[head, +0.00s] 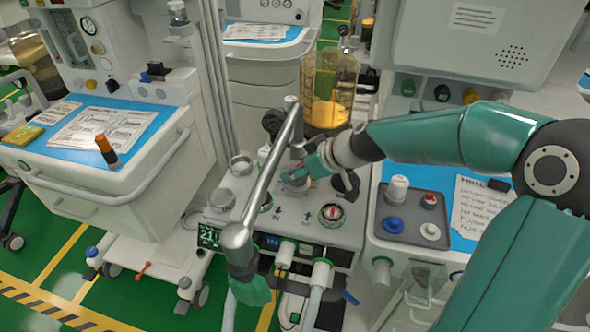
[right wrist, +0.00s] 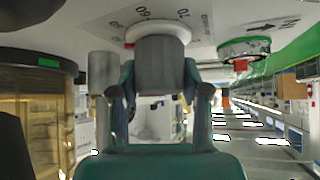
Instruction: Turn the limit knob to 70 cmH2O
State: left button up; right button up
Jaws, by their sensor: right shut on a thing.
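The limit knob (right wrist: 160,62) is a grey ribbed cylinder on a round white dial. It sits on the top panel of the middle machine (head: 345,228). My right gripper (head: 300,176) reaches it from the right and hides most of it in the head view. In the right wrist view my right gripper (right wrist: 160,95) has one finger on each side of the knob and is shut on it. Printed scale numbers show upside down around the dial, one resembling 70. The knob's pointer is not visible. My left gripper is not in view.
A bent metal tube (head: 265,180) with a teal bag (head: 250,287) stands just left of my right gripper. An amber canister (head: 330,85) stands behind. A grey tray (head: 412,215) with small knobs lies right.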

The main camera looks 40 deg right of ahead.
jog(key=shift+s+a+m+h, duration=0.1)
jog(key=shift+m+h, duration=0.2)
jog(key=shift+h, duration=0.1)
jog(key=m+h+p, duration=0.2)
jog(key=p, duration=0.3)
jog(key=m+h+p, duration=0.2)
jog(key=m+p, duration=0.1)
jog(key=p, duration=0.3)
jog(key=shift+r, duration=0.2)
jog(key=shift+f+m+h+p, duration=0.25)
jog(key=shift+m+h+p, duration=0.55)
jog(key=shift+m+p, duration=0.35)
jog(key=o, duration=1.2)
jog(key=shift+c, duration=0.2)
jog(key=shift+r, duration=0.15)
jog(key=v, duration=1.1)
jog(key=shift+s+r, duration=0.15)
jog(key=shift+r, duration=0.1)
